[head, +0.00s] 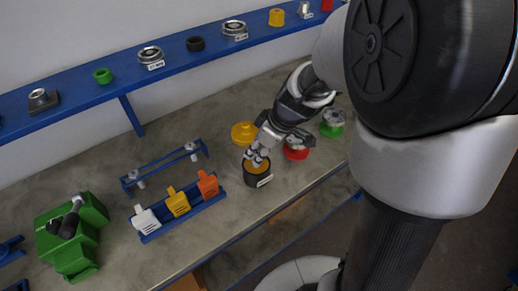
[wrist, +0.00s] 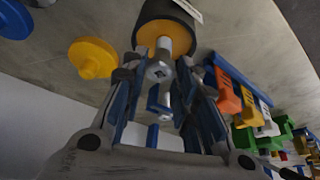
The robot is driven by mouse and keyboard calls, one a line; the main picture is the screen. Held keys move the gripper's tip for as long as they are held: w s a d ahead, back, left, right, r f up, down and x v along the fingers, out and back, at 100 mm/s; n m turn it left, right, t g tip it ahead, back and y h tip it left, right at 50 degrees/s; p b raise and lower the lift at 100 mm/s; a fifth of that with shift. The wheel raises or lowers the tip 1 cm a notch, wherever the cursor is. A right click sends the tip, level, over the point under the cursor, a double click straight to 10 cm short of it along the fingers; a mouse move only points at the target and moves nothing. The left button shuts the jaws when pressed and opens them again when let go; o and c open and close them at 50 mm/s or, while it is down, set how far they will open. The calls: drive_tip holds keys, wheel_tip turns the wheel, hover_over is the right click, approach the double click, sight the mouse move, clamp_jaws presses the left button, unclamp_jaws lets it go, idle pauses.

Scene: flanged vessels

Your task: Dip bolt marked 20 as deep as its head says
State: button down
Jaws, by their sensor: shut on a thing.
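My gripper (head: 258,158) is over a dark pot (head: 258,178) with an orange inside and a white label. In the wrist view my gripper (wrist: 157,76) is shut on a silver bolt (wrist: 160,68), with its socketed head toward the camera. The bolt's shank (wrist: 165,46) points at the orange inside of the pot (wrist: 165,14); I cannot tell how deep its tip is. No mark on the head is readable. A blue rack (head: 160,165) behind and left of the pot carries two silver bolts (head: 138,181) (head: 192,151).
Left of the pot, a blue tray (head: 185,217) holds white, yellow and orange tagged pieces. A yellow flanged piece (head: 243,132), a red one (head: 297,153) and a green one (head: 332,126) stand nearby. A green fixture (head: 75,235) is far left. A blue shelf (head: 130,82) runs behind.

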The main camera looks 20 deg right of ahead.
wheel_tip(320, 180, up, 9)
drive_tip(key=p, duration=0.5)
drive_tip(key=shift+f+p, duration=0.15)
drive_tip(key=shift+p, duration=0.15)
idle(0.4)
drive_tip(key=shift+f, duration=0.1)
